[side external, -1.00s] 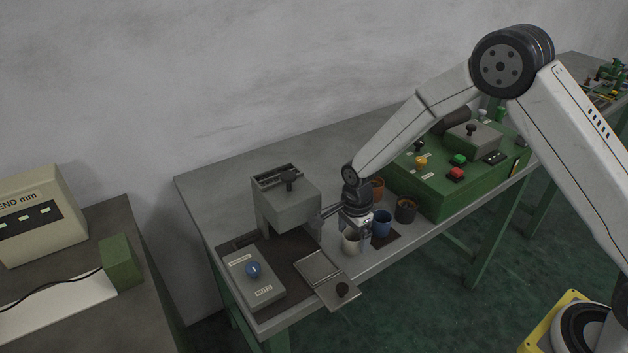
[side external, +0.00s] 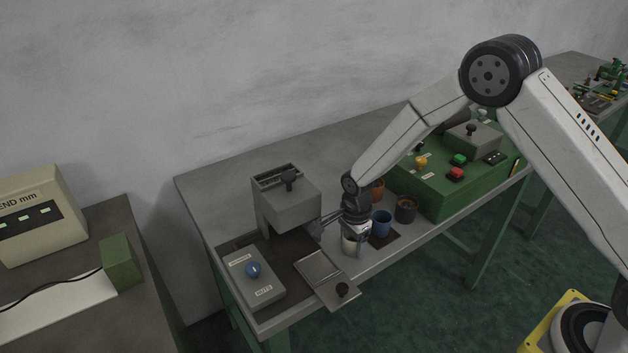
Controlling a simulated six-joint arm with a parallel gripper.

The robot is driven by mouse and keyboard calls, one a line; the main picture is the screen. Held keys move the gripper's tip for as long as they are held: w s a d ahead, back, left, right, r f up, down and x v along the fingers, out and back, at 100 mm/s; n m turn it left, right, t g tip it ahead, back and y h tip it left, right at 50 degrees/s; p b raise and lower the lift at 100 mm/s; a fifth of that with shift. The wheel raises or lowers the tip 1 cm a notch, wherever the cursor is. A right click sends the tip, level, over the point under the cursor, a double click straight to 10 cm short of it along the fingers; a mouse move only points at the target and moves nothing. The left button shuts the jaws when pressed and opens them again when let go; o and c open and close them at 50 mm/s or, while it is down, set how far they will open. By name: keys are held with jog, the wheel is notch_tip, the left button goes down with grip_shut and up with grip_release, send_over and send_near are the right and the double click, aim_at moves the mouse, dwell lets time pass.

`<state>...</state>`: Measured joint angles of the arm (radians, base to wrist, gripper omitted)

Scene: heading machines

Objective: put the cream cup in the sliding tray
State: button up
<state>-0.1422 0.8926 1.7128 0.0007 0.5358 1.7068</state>
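The cream cup (side external: 349,246) stands on the bench, right of the sliding tray, its upper part hidden by my gripper. My gripper (side external: 354,236) points down directly at the cup, with its fingers down around the cup's top. The fingers are too small and dark to show whether they are open or closed on it.
A blue cup (side external: 381,224), a dark grey cup (side external: 405,211) and an orange-brown cup (side external: 377,190) stand close to my gripper on the right. A grey machine head (side external: 287,205) rises behind the tray. A grey box with a blue knob (side external: 253,269) is left; a green control box (side external: 440,190) is right.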

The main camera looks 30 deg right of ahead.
grip_shut()
jog(key=shift+r, duration=0.1)
jog(key=shift+r, duration=0.65)
jog(key=s+d+r, duration=0.1)
jog(key=s+r, duration=1)
jog(key=s, duration=0.3)
jog(key=shift+d+r, duration=0.25)
jog(key=shift+d, duration=0.05)
